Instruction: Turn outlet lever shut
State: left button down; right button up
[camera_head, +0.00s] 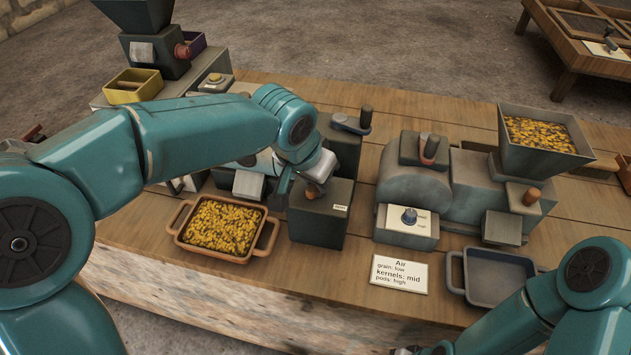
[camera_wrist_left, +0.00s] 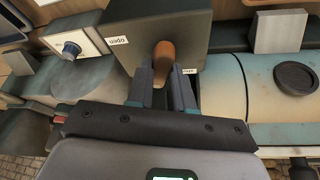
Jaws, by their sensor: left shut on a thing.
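The lever, with an orange-brown rounded handle (camera_wrist_left: 163,55), sits on a dark box (camera_head: 320,222) in the middle of the bench. In the left wrist view, an upside-down label reading "open" (camera_wrist_left: 122,41) is on the box left of the handle. A second label (camera_wrist_left: 190,71) right of it is partly covered by a finger. My left gripper (camera_wrist_left: 164,88) is shut on the lever handle, one finger on each side. In the head view it reaches down onto the box top, and the arm hides part of the machine behind. My right arm shows at lower right; its fingers are not clear.
A tan tray (camera_head: 176,236) of yellow kernels stands left of the box. Right of it are a grey machine with a hopper (camera_head: 551,160), a card (camera_head: 399,274) headed "Air" and an empty dark tray (camera_head: 497,285). Another hopper machine (camera_head: 150,50) stands at the back left.

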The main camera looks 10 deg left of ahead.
pick_arm(q)
jog(key=shift+d+r+n+y+b, duration=0.1)
jog(key=shift+n+y+b, duration=0.4)
jog(key=shift+n, duration=0.55)
jog(key=shift+r+n+y+b, duration=0.1)
jog(key=shift+n+y+b, duration=0.2)
jog(key=shift+n+b, duration=0.55)
jog(key=shift+n, duration=0.3)
jog(key=c, duration=1.1)
grip_release()
jog(key=shift+o, duration=0.5)
jog(key=shift+f, duration=0.1)
jog(key=p+v, duration=0.3)
jog(key=v, duration=1.3)
jog(key=shift+s, duration=0.3)
